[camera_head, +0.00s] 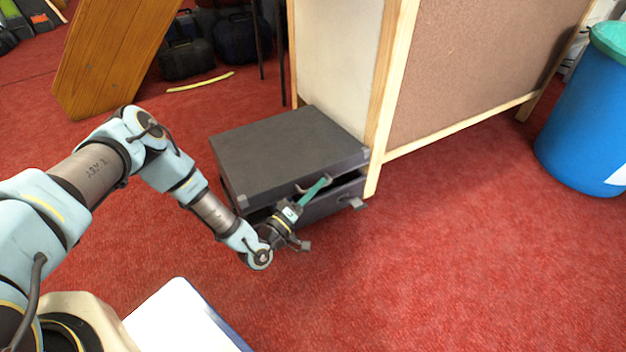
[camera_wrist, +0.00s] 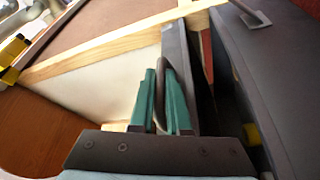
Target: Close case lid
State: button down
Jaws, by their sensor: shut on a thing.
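The dark grey case (camera_head: 335,200) lies on the red carpet against a wood-framed board. Its lid (camera_head: 275,142) is lowered almost flat, with a narrow dark gap along the front and left. My gripper (camera_head: 319,185) is at the lid's front edge, its teal fingers shut on the curved handle (camera_head: 301,188). In the wrist view, the handle (camera_wrist: 160,75) passes between the fingers. The lid edge (camera_wrist: 180,50) stands apart from the case body (camera_wrist: 275,75), with a dark gap and a bit of yellow inside. A metal latch (camera_wrist: 250,14) sticks out from the body.
The wood-framed board (camera_head: 470,70) rises right behind the case. A blue bin (camera_head: 580,130) stands at far right. A wooden panel (camera_head: 120,50) and dark bags (camera_head: 185,60) are at the back left. A white-topped thing (camera_head: 180,320) is at the front. Carpet right of the case is clear.

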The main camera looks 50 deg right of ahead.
jog(key=shift+s+f+m, duration=0.1)
jog(key=shift+f+m, duration=0.2)
jog(key=shift+f, duration=0.35)
jog(key=c, duration=0.9)
grip_release()
jog(key=a, duration=0.3)
jog(key=a+f+p, duration=0.1)
jog(key=a, duration=0.3)
jog(key=a+f+p, duration=0.1)
jog(key=a, duration=0.2)
jog(key=shift+a, duration=0.4)
